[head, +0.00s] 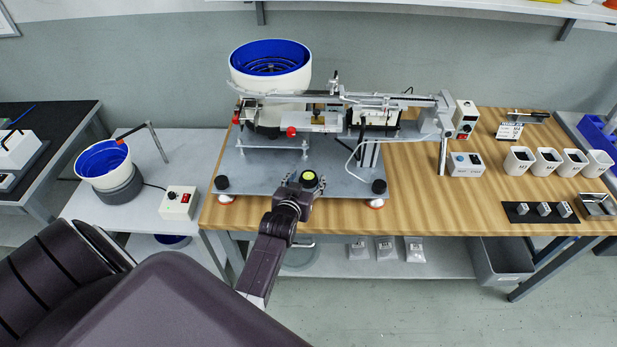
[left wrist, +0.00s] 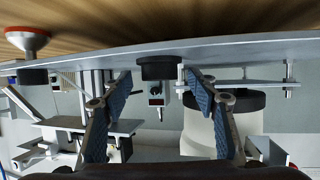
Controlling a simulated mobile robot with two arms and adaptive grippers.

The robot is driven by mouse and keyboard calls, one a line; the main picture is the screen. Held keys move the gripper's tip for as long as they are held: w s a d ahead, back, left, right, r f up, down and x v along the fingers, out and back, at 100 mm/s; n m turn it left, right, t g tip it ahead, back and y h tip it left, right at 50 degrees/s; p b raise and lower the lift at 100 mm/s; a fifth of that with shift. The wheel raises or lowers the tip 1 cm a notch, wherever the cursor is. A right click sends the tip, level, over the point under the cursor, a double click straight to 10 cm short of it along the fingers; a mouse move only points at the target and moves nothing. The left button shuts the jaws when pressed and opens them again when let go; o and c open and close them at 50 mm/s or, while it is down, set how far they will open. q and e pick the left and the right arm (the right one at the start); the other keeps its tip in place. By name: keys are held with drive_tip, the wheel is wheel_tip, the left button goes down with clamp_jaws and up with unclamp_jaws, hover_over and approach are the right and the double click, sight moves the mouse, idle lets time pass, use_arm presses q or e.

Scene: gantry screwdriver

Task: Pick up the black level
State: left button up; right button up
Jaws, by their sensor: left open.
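The black level (head: 309,180) is a short round black puck with a yellow-green top. It sits upright on the front part of the grey metal plate (head: 340,184). My left gripper (head: 304,185) reaches in low from the front and is open. In the left wrist view, which looks upside down, the level (left wrist: 158,68) shows between the two blue-padded fingertips of the left gripper (left wrist: 157,75), with a gap on each side. The head view does not clearly show the fingers. My right gripper is not in view.
Black corner knobs (head: 222,182) and (head: 378,186) stand on the plate either side. Behind is the feeder with a blue-lined bowl (head: 271,62) and a metal rail. The plate close around the level looks clear.

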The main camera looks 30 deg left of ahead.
use_arm(q)
drive_tip(key=shift+x, duration=1.3)
drive_tip(key=shift+s, duration=0.1)
drive_tip(key=shift+d, duration=0.1)
drive_tip(key=c, duration=1.4)
